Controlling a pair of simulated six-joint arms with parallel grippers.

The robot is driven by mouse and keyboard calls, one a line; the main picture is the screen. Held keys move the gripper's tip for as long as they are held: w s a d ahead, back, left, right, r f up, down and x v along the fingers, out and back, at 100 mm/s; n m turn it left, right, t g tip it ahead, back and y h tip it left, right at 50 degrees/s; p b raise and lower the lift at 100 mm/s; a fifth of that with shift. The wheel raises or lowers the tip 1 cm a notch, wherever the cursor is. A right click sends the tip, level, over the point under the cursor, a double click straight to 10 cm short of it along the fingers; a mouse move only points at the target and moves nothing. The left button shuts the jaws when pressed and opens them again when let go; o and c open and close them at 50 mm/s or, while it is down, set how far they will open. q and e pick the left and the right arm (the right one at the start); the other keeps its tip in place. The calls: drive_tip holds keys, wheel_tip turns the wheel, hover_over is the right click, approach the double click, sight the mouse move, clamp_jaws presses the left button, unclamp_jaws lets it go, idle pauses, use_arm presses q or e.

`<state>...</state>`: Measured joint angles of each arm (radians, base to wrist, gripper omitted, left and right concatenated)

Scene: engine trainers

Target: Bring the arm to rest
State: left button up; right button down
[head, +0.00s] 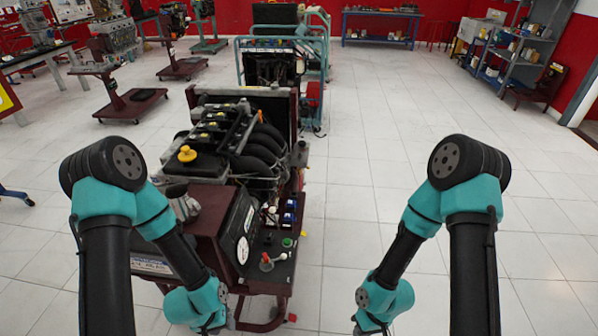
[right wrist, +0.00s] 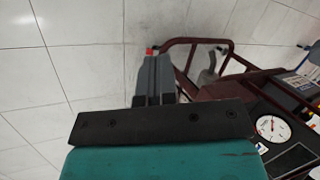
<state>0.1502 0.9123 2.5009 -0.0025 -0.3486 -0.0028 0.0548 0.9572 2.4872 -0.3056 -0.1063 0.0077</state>
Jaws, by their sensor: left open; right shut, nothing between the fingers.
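My left arm comes in from the left in the head view and folds down in front of the engine trainer (head: 215,165). My left gripper (head: 212,329) is at the bottom edge, beside the trainer's front panel, mostly cut off; it is open. My right arm stands over bare floor to the right of the trainer. In the right wrist view my right gripper (right wrist: 154,72) is shut and empty, its fingers over tiles and just left of a dark red frame (right wrist: 225,70). The two arms are apart.
The trainer's control panel (head: 270,255) has a red-tipped lever and several buttons. More engine stands (head: 130,100) are at the back left. A blue bench (head: 380,28) and grey shelves (head: 520,50) stand by the red walls. White floor (head: 430,120) is clear right of the trainer.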

drive_tip(key=d+m+t, duration=0.1)
drive_tip(key=w+d+m+t, duration=0.1)
drive_tip(key=d+m, duration=0.1)
drive_tip(key=d+m+t, duration=0.1)
drive_tip(key=m, duration=0.1)
drive_tip(key=shift+w+d+r+h, duration=0.15)
drive_tip(key=shift+w+d+h, duration=0.15)
drive_tip(key=shift+w+d, duration=0.1)
